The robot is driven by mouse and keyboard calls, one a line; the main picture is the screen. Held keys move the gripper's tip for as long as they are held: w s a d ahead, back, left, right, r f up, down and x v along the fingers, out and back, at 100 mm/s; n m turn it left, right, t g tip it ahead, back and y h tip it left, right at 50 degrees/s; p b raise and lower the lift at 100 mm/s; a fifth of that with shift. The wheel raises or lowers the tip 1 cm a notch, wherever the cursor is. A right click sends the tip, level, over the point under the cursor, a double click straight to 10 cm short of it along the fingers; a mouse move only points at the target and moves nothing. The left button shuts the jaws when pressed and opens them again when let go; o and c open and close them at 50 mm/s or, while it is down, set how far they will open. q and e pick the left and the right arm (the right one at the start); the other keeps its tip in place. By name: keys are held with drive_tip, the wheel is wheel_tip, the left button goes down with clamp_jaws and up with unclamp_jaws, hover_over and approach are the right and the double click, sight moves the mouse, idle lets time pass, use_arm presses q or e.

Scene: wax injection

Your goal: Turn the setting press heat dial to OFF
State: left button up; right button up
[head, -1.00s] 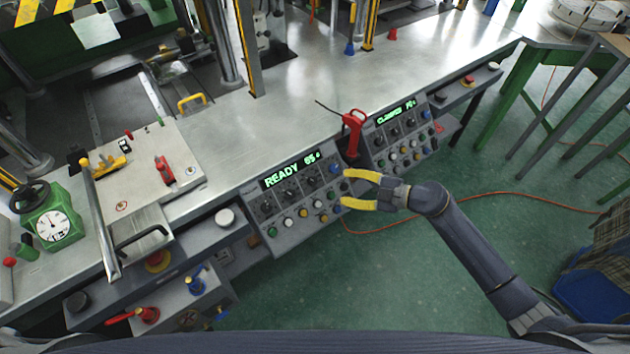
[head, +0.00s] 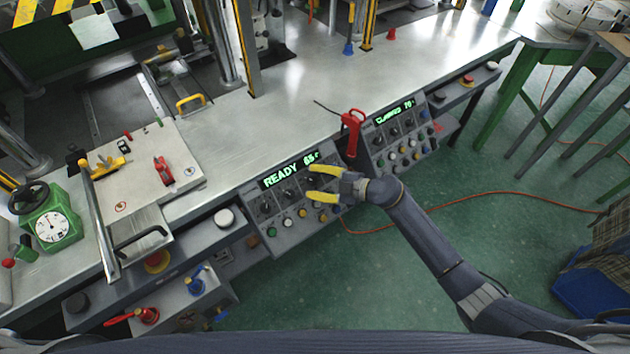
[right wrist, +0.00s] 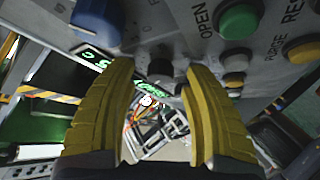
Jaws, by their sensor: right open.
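The left control panel (head: 292,236) on the bench front has a green display (head: 290,172) that reads READY and about 65. Dark dials sit below it, among them one dial (head: 266,208) at the left. I cannot read which is the heat dial or where it points. My right gripper (head: 310,182) is open and empty in front of this panel's right half, its yellow fingers pointing left. In the right wrist view a dark knob (right wrist: 160,68) shows between the open fingertips; I cannot tell whether they touch it. My left gripper is not in view.
A red-handled tool (head: 352,128) stands between the left panel and a second panel (head: 405,142). Coloured buttons, including a green OPEN button (right wrist: 238,22), lie close to my right fingers. The green floor (head: 400,270) in front is open, with an orange cable (head: 470,200).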

clamp_jaws()
idle(0.3)
drive_tip(key=shift+n, duration=0.3)
drive_tip(key=n+g, duration=0.1)
drive_tip(key=n, duration=0.1)
drive_tip(key=n+g, duration=0.1)
drive_tip(key=n, duration=0.1)
drive_tip(key=shift+w+r+g+h, duration=0.1)
drive_tip(key=shift+r+g+h, duration=0.05)
drive_tip(key=shift+g+h, duration=0.2)
drive_tip(key=n+g+h, duration=0.1)
drive_tip(key=n, duration=0.1)
drive_tip(key=n+h, duration=0.1)
drive_tip(key=n, duration=0.1)
drive_tip(key=shift+g, duration=0.35)
drive_tip(key=n+h, duration=0.3)
drive_tip(key=n, duration=0.1)
drive_tip(key=shift+a+n+g, duration=0.1)
drive_tip(key=shift+n+g, duration=0.3)
drive_tip(key=shift+s+n+h, duration=0.2)
drive_tip(key=shift+n+h, duration=0.55)
drive_tip(key=shift+n, duration=0.45)
